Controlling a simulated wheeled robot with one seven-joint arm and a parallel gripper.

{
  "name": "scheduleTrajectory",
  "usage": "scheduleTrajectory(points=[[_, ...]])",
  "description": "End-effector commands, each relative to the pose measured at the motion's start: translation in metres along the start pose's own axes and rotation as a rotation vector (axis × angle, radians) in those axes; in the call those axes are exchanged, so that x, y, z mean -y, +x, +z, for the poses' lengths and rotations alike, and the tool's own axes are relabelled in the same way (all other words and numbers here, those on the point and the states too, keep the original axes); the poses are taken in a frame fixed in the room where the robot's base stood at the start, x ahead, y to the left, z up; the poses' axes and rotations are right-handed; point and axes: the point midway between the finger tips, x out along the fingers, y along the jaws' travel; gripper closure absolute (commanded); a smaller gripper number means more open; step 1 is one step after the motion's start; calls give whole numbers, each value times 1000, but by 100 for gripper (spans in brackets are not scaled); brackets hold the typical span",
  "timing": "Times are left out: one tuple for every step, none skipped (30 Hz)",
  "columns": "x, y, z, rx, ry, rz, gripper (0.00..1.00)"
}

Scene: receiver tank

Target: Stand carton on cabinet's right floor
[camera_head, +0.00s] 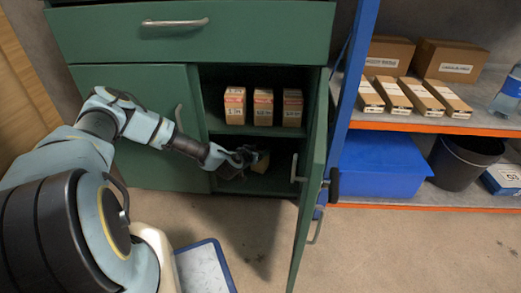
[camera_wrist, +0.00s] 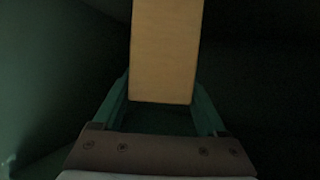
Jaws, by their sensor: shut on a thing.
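The green cabinet (camera_head: 120,110) stands with its right door (camera_head: 312,180) swung open and its left door shut. My gripper (camera_head: 247,157) reaches into the lower right compartment, below the inner shelf. It is shut on a tan carton (camera_head: 262,162). In the wrist view the carton (camera_wrist: 165,50) sits between the two fingers of my gripper (camera_wrist: 160,95), its plain face toward the camera. The carton is low over the cabinet's right floor (camera_head: 275,187). I cannot tell whether it touches the floor.
Three small cartons (camera_head: 263,107) stand in a row on the shelf above my gripper. The open door bounds the right side. A rack with an orange-edged shelf (camera_head: 420,124), boxes and a blue bin (camera_head: 380,165) stands further right. A blue-rimmed tray (camera_head: 205,268) is in front.

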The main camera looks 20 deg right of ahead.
Motion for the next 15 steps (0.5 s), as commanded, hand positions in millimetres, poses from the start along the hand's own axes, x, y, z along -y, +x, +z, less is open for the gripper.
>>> scheduleTrajectory(points=[[-2,1,12,0,-4,-1,90],[-3,0,15,0,-3,-1,90],[-4,-1,15,-1,-2,-1,90],[-4,-1,14,-1,-1,0,90],[-4,-1,13,-2,0,0,90],[-4,-1,13,-1,1,0,90],[-4,-2,13,-1,1,0,90],[-4,-1,13,-1,1,-1,90],[-4,-1,13,-1,1,-1,90],[-4,-1,13,-1,1,-1,90],[-4,-1,14,-1,1,-1,90],[-4,-1,15,-1,1,-1,24],[-4,-1,14,-1,1,-1,21],[-4,-1,14,-1,1,-1,18],[-4,-1,14,-1,1,-1,13]])
